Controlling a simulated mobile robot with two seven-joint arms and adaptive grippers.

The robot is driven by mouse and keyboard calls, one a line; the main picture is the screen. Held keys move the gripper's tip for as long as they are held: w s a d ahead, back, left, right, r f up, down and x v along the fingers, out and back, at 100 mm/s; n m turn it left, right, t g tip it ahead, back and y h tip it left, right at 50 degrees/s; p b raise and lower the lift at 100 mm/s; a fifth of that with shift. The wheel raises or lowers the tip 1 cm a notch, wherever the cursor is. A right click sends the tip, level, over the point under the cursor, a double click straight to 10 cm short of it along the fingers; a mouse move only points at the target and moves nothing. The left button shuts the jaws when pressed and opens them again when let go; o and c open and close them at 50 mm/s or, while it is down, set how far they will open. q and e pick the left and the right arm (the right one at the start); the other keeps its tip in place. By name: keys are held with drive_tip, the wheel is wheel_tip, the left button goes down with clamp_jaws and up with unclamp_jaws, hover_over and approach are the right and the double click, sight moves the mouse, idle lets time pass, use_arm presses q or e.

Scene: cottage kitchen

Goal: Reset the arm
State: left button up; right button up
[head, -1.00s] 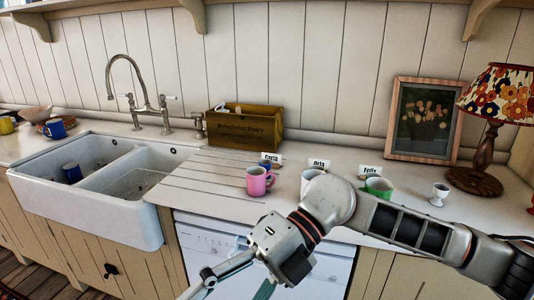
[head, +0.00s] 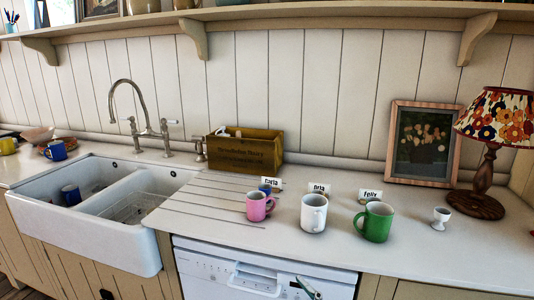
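My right arm is out of the picture except for a small grey and green piece at the bottom edge, in front of the dishwasher. It looks like the tip of my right gripper (head: 308,288), but too little shows to tell whether it is open or shut. My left gripper is not in view. On the counter stand a pink mug (head: 258,206), a white mug (head: 313,213) and a green mug (head: 376,222), all upright. Name cards reading Carla (head: 271,182), Orla (head: 319,188) and Felix (head: 371,194) stand behind them.
A white egg cup (head: 440,220), a lamp (head: 488,165) and a framed picture (head: 423,143) are at the right. A wooden crate (head: 246,151) stands at the back. A double sink (head: 95,230) at the left holds a blue mug (head: 71,194). The counter front at right is clear.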

drive_tip(key=s+d+f+m+g+h, duration=0.2)
drive_tip(key=s+d+f, duration=0.3)
drive_tip(key=f, duration=0.4)
drive_tip(key=s+d+f+m+g+h, duration=0.2)
drive_tip(key=s+d+f+h, duration=0.2)
drive_tip(key=f, duration=0.6)
drive_tip(key=s+d+f+m+g+h, duration=0.2)
drive_tip(key=s+d+f+m+h, duration=0.1)
drive_tip(key=s+d+f, duration=0.4)
wheel_tip(320, 180, down, 3)
drive_tip(key=shift+s+d+f, duration=0.1)
drive_tip(key=shift+s+d, duration=0.05)
drive_tip(key=shift+s, duration=0.45)
